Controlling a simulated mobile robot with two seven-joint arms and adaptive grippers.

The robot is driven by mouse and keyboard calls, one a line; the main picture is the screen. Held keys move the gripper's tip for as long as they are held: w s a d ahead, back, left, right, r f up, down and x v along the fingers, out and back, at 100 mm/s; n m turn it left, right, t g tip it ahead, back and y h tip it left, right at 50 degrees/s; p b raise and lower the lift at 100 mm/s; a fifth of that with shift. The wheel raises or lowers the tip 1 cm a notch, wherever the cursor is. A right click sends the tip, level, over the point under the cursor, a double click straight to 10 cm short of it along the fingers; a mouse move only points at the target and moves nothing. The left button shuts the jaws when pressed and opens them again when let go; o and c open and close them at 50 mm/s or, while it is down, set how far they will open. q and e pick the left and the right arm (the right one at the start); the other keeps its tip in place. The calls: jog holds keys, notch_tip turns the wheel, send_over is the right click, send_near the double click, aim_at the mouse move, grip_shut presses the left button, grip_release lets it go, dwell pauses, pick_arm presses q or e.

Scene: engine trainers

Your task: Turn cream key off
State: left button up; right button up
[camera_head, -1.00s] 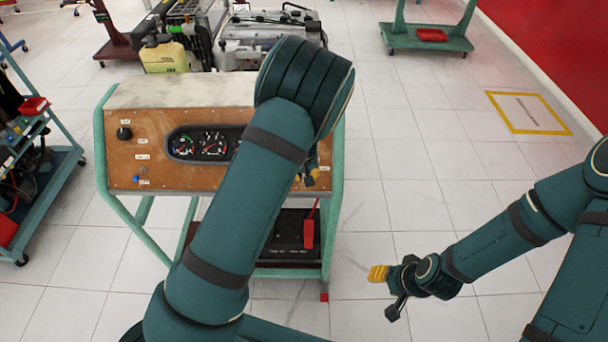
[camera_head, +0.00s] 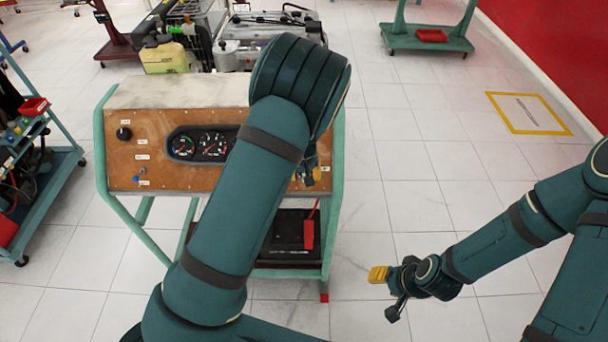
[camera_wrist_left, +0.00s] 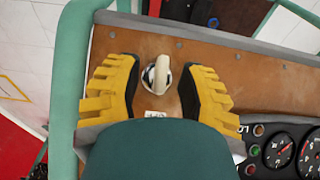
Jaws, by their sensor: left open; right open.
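The cream key (camera_wrist_left: 160,76) shows in the left wrist view on the brown wooden panel (camera_wrist_left: 225,68), its long grip nearly upright in the picture. My left gripper (camera_wrist_left: 157,92) is open, one yellow finger on each side of the key, with a gap on both sides. In the head view my left arm hides the key; only a small yellow part of the left gripper (camera_head: 316,174) shows at the panel's right end. My right gripper (camera_head: 378,275) hangs over the floor, right of the stand, away from the panel; its fingers overlap from this side.
The panel carries a gauge cluster (camera_head: 200,146) and a black knob (camera_head: 124,133). The green frame (camera_head: 336,190) of the engine stand runs close beside the left gripper. A teal cart (camera_head: 68,165) stands at left. The tiled floor (camera_head: 410,165) at right is clear.

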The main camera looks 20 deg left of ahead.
pick_arm(q)
notch_tip(320, 180, up, 11)
jog(key=s, duration=0.1)
jog(key=shift+s+d+r, duration=0.2)
jog(key=shift+s, duration=0.05)
dwell(0.4)
jog(key=s+a+f+b, duration=0.1)
jog(key=s+f, duration=0.3)
jog(key=f, duration=0.4)
jog(key=s+f+b, duration=0.1)
jog(key=s+f, duration=0.4)
jog(key=f, duration=0.3)
jog(key=s+d+f+h+b, duration=0.1)
jog(key=s+d+f+h, duration=0.1)
jog(key=s, duration=0.4)
jog(key=s+d+f+m+h+b, duration=0.1)
jog(key=s+d+f+h, duration=0.1)
jog(key=s+d+f, duration=0.3)
jog(key=shift+s+d+m, duration=0.25)
jog(key=shift+s+m, duration=0.05)
jog(key=shift+s, duration=0.15)
